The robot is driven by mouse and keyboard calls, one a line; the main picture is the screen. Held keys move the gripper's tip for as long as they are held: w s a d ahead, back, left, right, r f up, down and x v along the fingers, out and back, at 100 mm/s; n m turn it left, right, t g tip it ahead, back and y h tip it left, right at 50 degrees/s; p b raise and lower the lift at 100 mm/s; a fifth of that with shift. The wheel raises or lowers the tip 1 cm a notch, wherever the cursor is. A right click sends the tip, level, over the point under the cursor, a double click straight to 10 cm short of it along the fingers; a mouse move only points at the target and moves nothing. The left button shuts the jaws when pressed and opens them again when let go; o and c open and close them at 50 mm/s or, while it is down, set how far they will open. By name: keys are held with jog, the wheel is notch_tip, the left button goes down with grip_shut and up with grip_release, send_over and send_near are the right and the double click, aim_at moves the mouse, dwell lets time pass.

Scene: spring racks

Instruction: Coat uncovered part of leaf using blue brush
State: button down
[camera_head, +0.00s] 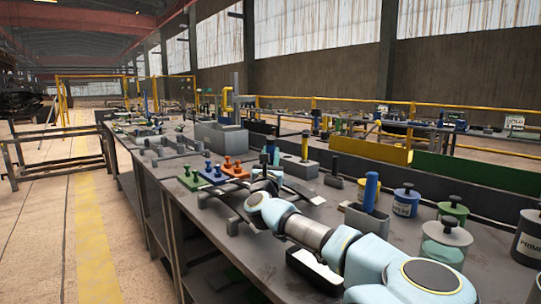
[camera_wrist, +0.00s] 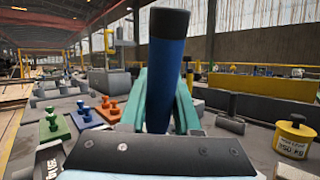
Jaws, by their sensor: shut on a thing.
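My gripper (camera_wrist: 158,112) is shut on the blue brush (camera_wrist: 166,70), whose thick blue handle with a black top stands nearly upright, slightly tilted, between the teal fingers. The brush's lower end is hidden behind the dark gripper body in the wrist view. In the head view my gripper (camera_head: 268,172) is over the workbench, partly hidden by my arm. Dark curved bars that look like the leaf (camera_head: 235,210) lie on the bench beside and below it. Its coated and bare parts cannot be told apart, and I cannot tell whether the brush touches it.
Green, blue and orange plates with pegs (camera_head: 214,176) lie left of my gripper. Another blue handle (camera_head: 371,190) stands in a grey holder to the right. Paint cans (camera_head: 405,201) stand at the bench's right side. A yellow can (camera_wrist: 293,138) shows in the wrist view.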

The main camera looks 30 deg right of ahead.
jog(key=shift+f+b, duration=0.55)
jog(key=shift+f, duration=0.1)
jog(key=shift+s, duration=0.15)
jog(key=shift+s+d+b, duration=0.2)
jog(key=shift+s+b, duration=0.15)
jog(key=shift+s, duration=0.7)
jog(key=shift+w+a+r, duration=0.1)
jog(key=shift+w+a, duration=0.1)
jog(key=shift+w, duration=0.95)
jog(key=shift+s+d+f+b, duration=0.1)
jog(key=shift+s+b, duration=0.2)
jog(key=shift+s, duration=0.3)
jog(key=shift+s+d+f+b, duration=0.1)
jog(key=shift+s+b, duration=0.2)
jog(key=shift+s, duration=0.25)
jog(key=shift+w+a+r, duration=0.1)
jog(key=shift+w+a, duration=0.05)
jog(key=shift+w, duration=0.45)
jog(key=shift+w+a, duration=0.1)
jog(key=shift+w, duration=0.45)
jog(key=shift+s+d+b, duration=0.25)
jog(key=shift+s+b, duration=0.15)
jog(key=shift+s, duration=0.8)
jog(key=shift+r, duration=0.1)
